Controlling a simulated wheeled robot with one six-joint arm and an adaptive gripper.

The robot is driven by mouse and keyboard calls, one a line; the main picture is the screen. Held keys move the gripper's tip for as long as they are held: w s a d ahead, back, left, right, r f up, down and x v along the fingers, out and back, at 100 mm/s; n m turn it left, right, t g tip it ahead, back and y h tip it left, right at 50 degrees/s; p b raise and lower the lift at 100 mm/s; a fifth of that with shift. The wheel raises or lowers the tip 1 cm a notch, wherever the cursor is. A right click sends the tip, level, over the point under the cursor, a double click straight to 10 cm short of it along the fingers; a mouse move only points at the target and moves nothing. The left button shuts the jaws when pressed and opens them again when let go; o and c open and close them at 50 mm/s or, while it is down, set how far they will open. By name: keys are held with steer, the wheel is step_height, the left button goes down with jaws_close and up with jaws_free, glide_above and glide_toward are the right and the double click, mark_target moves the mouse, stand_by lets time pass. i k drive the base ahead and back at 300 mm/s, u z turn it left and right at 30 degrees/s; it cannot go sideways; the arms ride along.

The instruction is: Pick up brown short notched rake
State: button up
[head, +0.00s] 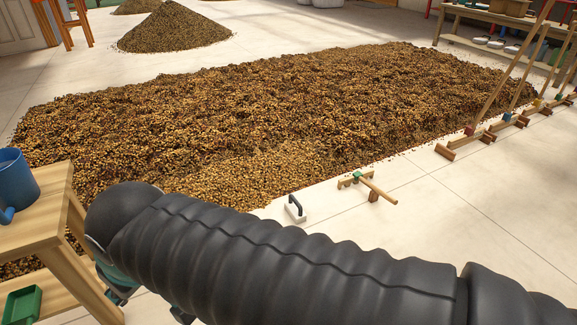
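A short wooden rake (378,191) lies on the pale floor just right of the bean bed's near edge. It has a light brown head with a notched-looking edge, a green socket and a short handle propped on a small brown block (373,196). Several long-handled rakes with brown heads (445,152) and coloured sockets stand in a row at the right; their edges are too small to read. My gripper (120,292) is at the lower left, mostly hidden behind my black sleeved arm, away from the rakes. Its fingers cannot be made out.
A wide bed of beans (270,110) fills the middle floor. A white block with a dark handle (294,209) sits left of the short rake. A wooden stand (50,205) with a blue bucket (17,178) is close at left.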

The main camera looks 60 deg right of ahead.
mark_target(358, 176)
steer(key=z, duration=2.75)
steer(key=k, duration=0.65)
steer(key=z, duration=0.45)
steer(key=i, duration=1.3)
steer(key=u, duration=0.8)
steer(key=i, duration=0.45)
steer(key=u, duration=0.5)
